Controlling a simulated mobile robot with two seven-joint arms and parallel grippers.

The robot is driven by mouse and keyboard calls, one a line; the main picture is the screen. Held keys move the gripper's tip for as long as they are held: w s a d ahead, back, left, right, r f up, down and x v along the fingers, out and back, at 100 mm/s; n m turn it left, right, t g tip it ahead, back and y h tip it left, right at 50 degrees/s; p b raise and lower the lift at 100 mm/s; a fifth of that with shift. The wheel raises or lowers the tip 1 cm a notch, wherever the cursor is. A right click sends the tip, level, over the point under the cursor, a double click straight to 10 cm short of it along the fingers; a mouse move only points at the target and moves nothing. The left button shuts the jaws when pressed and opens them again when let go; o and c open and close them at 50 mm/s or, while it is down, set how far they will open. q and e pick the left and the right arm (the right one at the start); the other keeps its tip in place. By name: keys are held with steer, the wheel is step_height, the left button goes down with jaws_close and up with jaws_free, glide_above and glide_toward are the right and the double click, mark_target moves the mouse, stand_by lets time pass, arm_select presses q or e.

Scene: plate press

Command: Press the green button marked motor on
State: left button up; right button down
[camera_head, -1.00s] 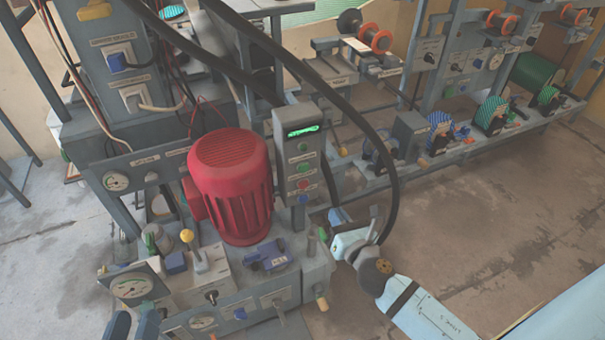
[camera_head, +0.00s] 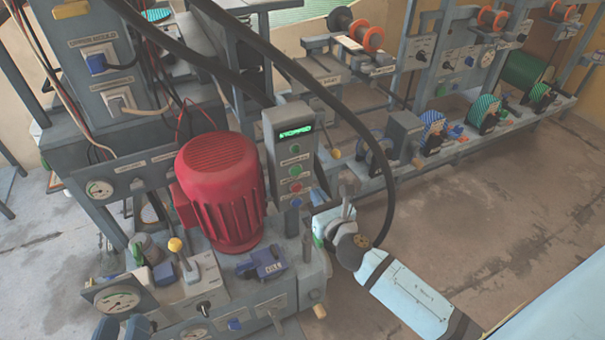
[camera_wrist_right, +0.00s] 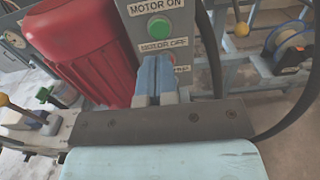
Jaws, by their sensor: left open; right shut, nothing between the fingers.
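A grey control box (camera_head: 283,128) with a lit green display stands right of the red motor. In the right wrist view, the green button (camera_wrist_right: 158,26) sits directly below the "MOTOR ON" label; it also shows in the head view (camera_head: 295,170). My right gripper (camera_wrist_right: 155,62) is shut and empty. In the right wrist view, its fingertips appear below the green button, over the "MOTOR OFF" area, hiding the button there. I cannot tell whether they touch the panel.
The red motor (camera_head: 222,185) stands close left of the box. Black hoses (camera_head: 365,110) arch over it to the right. A yellow-knobbed lever (camera_head: 176,245) and a gauge (camera_head: 117,300) are in front. Bare floor (camera_head: 470,225) lies to the right.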

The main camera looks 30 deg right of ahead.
mark_target(298, 168)
steer(key=w, duration=0.5)
steer(key=w+b, duration=0.1)
steer(key=w, duration=0.1)
steer(key=shift+w+d+f, duration=0.1)
steer(key=shift+w+d, duration=0.15)
steer(key=shift+w, duration=0.65)
arm_select(q)
steer(key=r, duration=0.1)
steer(key=r+t+h, duration=0.1)
steer(key=r, duration=0.1)
steer(key=shift+s+d+r, duration=0.1)
steer(key=shift+s+d, duration=0.05)
steer(key=shift+d, duration=0.25)
